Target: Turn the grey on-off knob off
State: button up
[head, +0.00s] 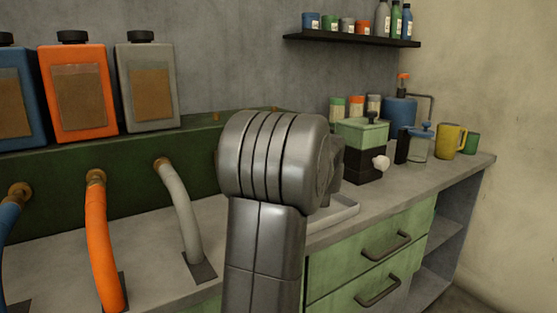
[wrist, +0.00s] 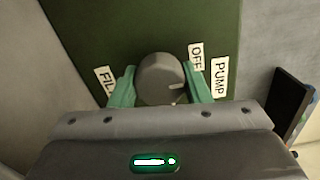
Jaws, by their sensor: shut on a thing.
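The grey round knob (wrist: 157,70) sits on a dark green panel (wrist: 130,25) in the wrist view. Its short white mark is on its right side, below the line to the OFF label (wrist: 196,57) and roughly toward the PUMP label (wrist: 219,77). A partly covered label starting "FIL" (wrist: 104,80) is at the left. My gripper (wrist: 158,77) has its teal fingers on both sides of the knob, shut on it. In the head view my arm hides the gripper and knob.
In the head view, blue, orange (head: 78,95) and grey (head: 147,88) bottles stand on the green ledge at left, with hoses (head: 100,240) below. A green-and-black device (head: 362,150), jars and a yellow mug (head: 451,141) stand right of my arm. A shelf (head: 350,40) hangs above.

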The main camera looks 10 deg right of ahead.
dwell(0.4)
jog(key=o, duration=1)
jog(key=p+v, duration=0.2)
jog(key=v, duration=1.1)
jog(key=shift+s+d, duration=0.1)
jog(key=shift+s, duration=0.3)
jog(key=b+x, duration=0.1)
jog(key=x, duration=1.2)
jog(key=shift+w+b, duration=0.4)
